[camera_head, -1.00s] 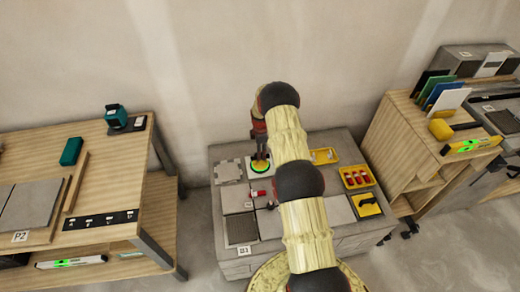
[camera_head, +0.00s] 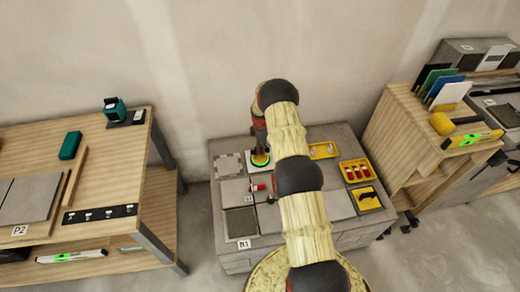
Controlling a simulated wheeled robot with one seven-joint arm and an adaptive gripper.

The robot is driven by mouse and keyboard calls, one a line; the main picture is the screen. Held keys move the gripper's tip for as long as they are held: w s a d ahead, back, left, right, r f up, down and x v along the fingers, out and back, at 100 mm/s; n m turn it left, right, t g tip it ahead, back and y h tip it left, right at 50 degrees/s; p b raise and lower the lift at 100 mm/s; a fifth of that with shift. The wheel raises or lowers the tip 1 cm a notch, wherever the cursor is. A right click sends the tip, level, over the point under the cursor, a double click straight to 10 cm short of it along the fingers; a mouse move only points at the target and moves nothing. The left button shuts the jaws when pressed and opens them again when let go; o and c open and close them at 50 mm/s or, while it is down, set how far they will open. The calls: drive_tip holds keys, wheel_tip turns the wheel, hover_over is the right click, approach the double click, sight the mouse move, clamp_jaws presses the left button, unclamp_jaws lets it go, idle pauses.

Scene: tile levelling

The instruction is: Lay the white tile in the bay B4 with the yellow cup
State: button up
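My gripper (camera_head: 261,151) is small and partly hidden behind my own arm. It points down at a round green and yellow disc (camera_head: 261,161), which may be the yellow cup. The gripper is right at the disc or touching it. Whether its fingers are closed on it I cannot tell. The disc lies over a pale, whitish square (camera_head: 252,169) at the back of the grey bench, which may be the white tile. The label at the bench's front left appears to read B1 (camera_head: 244,243). I cannot make out a B4 label; my arm hides the bench's middle.
The grey bench (camera_head: 236,257) carries a dark mesh square (camera_head: 240,222), a yellow tray with red items (camera_head: 355,172) and another yellow tray (camera_head: 323,151). A wooden table (camera_head: 100,172) stands left. A wooden shelf (camera_head: 395,125) with upright coloured sheets stands right.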

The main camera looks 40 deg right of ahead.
clamp_jaws()
drive_tip(key=shift+c, duration=1.5)
unclamp_jaws()
clamp_jaws()
drive_tip(key=shift+r, duration=0.1)
drive_tip(key=shift+w+r+p, duration=0.1)
drive_tip(key=shift+r+p, duration=1.9)
drive_tip(key=shift+r, duration=3)
drive_tip(key=shift+p, duration=0.3)
